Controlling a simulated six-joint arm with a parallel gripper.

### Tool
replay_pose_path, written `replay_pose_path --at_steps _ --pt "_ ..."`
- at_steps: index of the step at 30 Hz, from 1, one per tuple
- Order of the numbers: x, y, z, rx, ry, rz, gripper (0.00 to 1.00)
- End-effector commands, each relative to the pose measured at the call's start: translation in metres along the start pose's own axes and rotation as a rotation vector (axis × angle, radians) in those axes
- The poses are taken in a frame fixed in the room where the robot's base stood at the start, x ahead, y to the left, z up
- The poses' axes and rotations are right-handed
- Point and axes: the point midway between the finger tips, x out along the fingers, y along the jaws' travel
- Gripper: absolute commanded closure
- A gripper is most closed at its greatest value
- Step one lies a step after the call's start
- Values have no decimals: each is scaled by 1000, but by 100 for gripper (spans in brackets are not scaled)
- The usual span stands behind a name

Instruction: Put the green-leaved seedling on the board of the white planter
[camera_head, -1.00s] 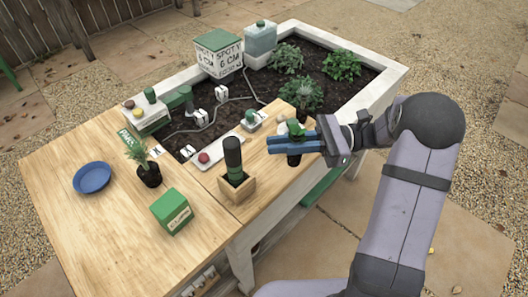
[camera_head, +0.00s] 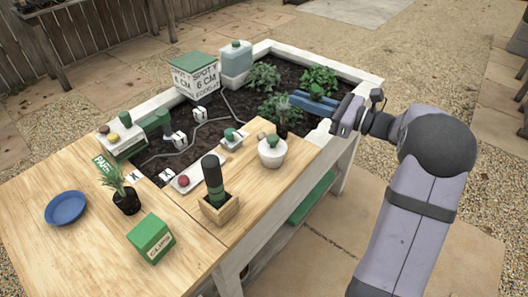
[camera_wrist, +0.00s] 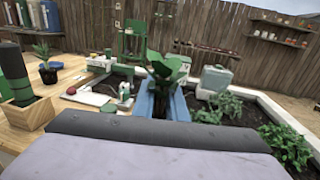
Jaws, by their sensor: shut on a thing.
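The green-leaved seedling (camera_wrist: 166,68) has broad green leaves and stands in a dark pot between my two blue fingers in the wrist view. My gripper (camera_wrist: 161,105) is shut on it. The wooden board (camera_head: 243,217) lies across the planter's near end, to the left of and below my gripper.
On the board stand a white jar (camera_head: 272,152) and a wooden box (camera_head: 219,209) with a dark green roll. Another potted seedling (camera_head: 126,202), a blue plate (camera_head: 66,208) and a green box (camera_head: 150,238) are on the table. Leafy plants (camera_head: 319,79) grow in the soil.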

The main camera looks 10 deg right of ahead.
Motion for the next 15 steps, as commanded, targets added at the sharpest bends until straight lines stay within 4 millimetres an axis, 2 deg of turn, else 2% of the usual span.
replay_pose_path --at_steps 9,15 --pt "0 1 -48 3 0 1 100" --pt "0 1 -56 0 -1 2 100"
